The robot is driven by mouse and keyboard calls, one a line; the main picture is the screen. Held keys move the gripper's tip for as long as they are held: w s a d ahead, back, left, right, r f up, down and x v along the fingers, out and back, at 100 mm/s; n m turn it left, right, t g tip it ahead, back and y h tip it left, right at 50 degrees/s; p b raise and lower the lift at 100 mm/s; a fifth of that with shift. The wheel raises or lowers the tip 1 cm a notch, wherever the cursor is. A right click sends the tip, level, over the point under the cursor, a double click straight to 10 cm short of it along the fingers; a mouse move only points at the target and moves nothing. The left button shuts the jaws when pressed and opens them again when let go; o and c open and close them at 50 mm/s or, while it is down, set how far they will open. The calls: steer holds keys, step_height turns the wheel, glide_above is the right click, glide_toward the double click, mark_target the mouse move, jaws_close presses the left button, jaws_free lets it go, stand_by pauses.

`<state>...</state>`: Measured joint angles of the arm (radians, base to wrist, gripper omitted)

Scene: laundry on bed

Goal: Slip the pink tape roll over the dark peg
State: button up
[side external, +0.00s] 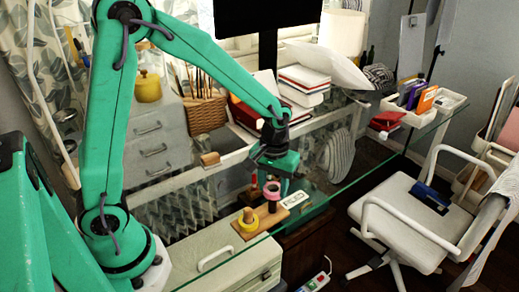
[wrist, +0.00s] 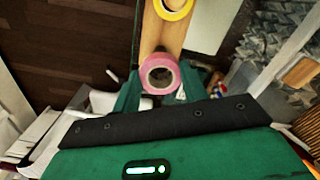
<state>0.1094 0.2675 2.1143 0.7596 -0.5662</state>
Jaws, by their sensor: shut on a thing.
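The pink tape roll (side external: 271,188) is in the jaws of my gripper (side external: 274,178), held level above the wooden board (side external: 262,221). In the wrist view the pink roll (wrist: 160,62) sits between the green fingers of my gripper (wrist: 160,90), its hole facing the camera. The dark peg (side external: 272,207) stands on the board directly below the roll in the side view. I cannot tell whether its tip is inside the hole. A yellow roll (side external: 248,222) is around another peg at the board's left end; it also shows in the wrist view (wrist: 175,8).
The board lies on a glass desk top (side external: 330,190). A white label card (side external: 295,200) lies at the board's right, and a red-topped object (side external: 254,182) stands behind it. A white chair (side external: 410,215) is off to the right.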

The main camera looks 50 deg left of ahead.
steer(key=shift+f, duration=1.3)
steer(key=shift+f, duration=0.1)
steer(key=o, duration=1)
steer(key=shift+o, duration=0.2)
steer(key=shift+r, duration=3.9)
